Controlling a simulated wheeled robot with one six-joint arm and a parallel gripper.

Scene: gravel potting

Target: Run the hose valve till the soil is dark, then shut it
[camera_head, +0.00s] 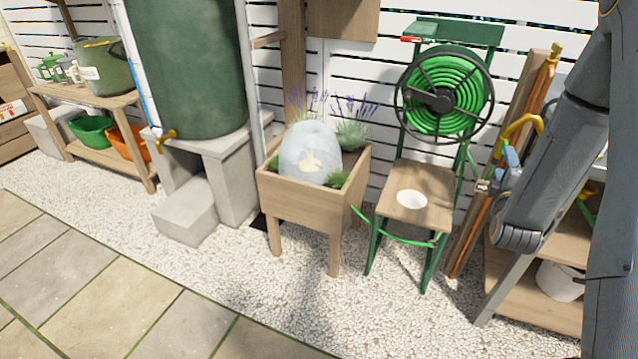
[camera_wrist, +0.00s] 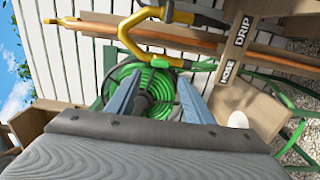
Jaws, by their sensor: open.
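In the head view, a green hose (camera_head: 447,95) is coiled on a wall reel; a red-handled fitting (camera_head: 411,39) sits at its upper left. I cannot tell if this is the hose valve. In the wrist view, a board lettered HOSE and DRIP (camera_wrist: 236,52) stands right of the coil (camera_wrist: 152,92). The wooden planter (camera_head: 310,199) holds plants and a cloudy dome (camera_head: 310,150); its soil is mostly hidden, so its darkness cannot be told. My gripper (camera_wrist: 160,98) is open and empty, its fingers pointing toward the reel. In the head view it shows near the yellow handle (camera_head: 522,124).
A green tank (camera_head: 190,65) with a brass tap (camera_head: 166,136) stands on concrete blocks left of the planter. A wooden-seated green stand (camera_head: 430,190) is below the reel. Long-handled tools (camera_head: 540,95) lean at right. Open gravel (camera_head: 270,285) lies in front.

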